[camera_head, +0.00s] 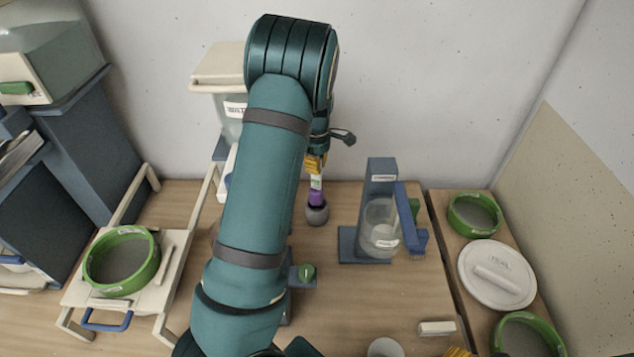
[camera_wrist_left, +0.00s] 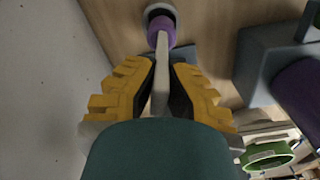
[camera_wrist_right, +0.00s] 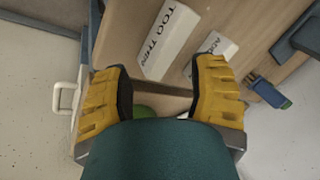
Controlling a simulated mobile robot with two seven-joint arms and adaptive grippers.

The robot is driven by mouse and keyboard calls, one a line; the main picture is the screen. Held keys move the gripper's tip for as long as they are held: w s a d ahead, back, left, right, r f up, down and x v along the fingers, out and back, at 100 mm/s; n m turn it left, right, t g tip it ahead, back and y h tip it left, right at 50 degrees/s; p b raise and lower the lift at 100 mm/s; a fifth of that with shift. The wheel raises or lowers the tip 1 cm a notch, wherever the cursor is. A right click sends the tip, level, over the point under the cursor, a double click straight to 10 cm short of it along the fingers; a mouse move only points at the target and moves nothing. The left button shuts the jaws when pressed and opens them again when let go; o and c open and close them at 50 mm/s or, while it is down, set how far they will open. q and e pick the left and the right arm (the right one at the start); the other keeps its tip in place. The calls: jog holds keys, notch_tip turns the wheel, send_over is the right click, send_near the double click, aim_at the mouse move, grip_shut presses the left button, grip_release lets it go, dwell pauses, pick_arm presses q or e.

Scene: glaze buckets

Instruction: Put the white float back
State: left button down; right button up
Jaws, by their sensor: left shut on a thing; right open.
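My left gripper (camera_head: 316,163) is shut on a slim white stem, the white float (camera_head: 316,182). It hangs roughly upright above the table near the back wall. The float has a purple band (camera_head: 316,197) lower down, which also shows in the left wrist view (camera_wrist_left: 161,32). Below the band is a round grey piece (camera_head: 317,214); I cannot tell if it is the float's bulb or a small holder around it, nor whether it touches the table. My right gripper (camera_wrist_right: 160,88) is open and empty; only a bit of yellow shows in the head view's bottom edge.
A blue-grey stand (camera_head: 381,170) with a clear jar (camera_head: 379,238) is right of the float. A green-rimmed bucket (camera_head: 155,262) sits on a cream rack at left. A white lid (camera_head: 497,288) lies at right. White signs (camera_wrist_right: 168,38) are near my right gripper.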

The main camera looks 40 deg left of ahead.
aim_at(317, 188)
pick_arm(q)
notch_tip(317, 188, down, 7)
pick_arm(e)
jog(key=shift+f, duration=0.45)
pick_arm(q)
jog(key=shift+d+r, duration=0.1)
jog(key=shift+b, duration=0.3)
jog(key=c, duration=1.4)
grip_release()
jog(key=shift+f, duration=0.2)
jog(key=shift+c, duration=0.2)
jog(key=o, duration=0.3)
